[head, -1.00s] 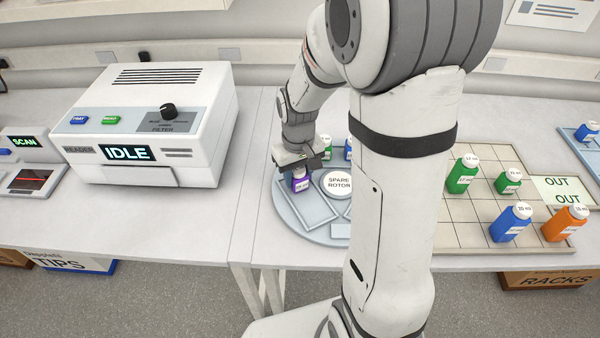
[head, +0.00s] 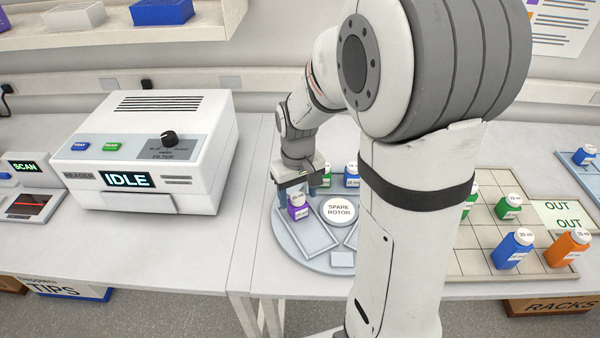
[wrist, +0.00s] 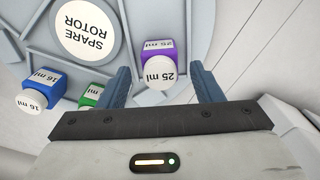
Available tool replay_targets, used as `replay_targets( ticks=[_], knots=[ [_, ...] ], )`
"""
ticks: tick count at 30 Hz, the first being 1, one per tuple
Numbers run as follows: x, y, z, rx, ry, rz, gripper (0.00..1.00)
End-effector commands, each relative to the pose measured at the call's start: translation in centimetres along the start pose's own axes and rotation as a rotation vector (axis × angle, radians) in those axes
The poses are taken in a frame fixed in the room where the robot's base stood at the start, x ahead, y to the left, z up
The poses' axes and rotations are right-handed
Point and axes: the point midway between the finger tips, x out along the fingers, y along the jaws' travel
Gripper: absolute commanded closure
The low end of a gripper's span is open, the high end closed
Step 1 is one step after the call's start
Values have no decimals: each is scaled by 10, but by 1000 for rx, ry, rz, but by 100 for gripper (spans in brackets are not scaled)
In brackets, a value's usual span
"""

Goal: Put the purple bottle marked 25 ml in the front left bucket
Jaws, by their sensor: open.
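The purple bottle (head: 297,208) has a white cap and stands upright at the left of the round grey-blue rotor, at the far end of the front left bucket (head: 308,238). In the wrist view the bottle (wrist: 158,46) shows 25 ml on its cap and label. My gripper (head: 296,192) is open just above and behind it. In the wrist view the two blue fingers (wrist: 165,82) stand apart, with the bottle's cap between and just ahead of them. The fingers do not appear to touch it. The bottle's base is partly hidden.
A green bottle (head: 324,175) and a blue bottle (head: 351,175) stand at the rotor's back. The SPARE ROTOR hub (head: 339,211) is in its middle. A tiled rack with green, blue and orange bottles (head: 567,248) is at right. The IDLE reader (head: 150,150) stands left.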

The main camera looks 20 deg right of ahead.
Motion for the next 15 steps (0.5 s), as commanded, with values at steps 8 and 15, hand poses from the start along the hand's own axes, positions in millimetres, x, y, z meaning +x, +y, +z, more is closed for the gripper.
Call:
replay_targets(
  ticks=[8, 15],
  knots=[
    [-61, 0, -1, -1, 6, 1, 40],
    [-86, -1, 1, 0, 4, 1, 40]
  ],
)
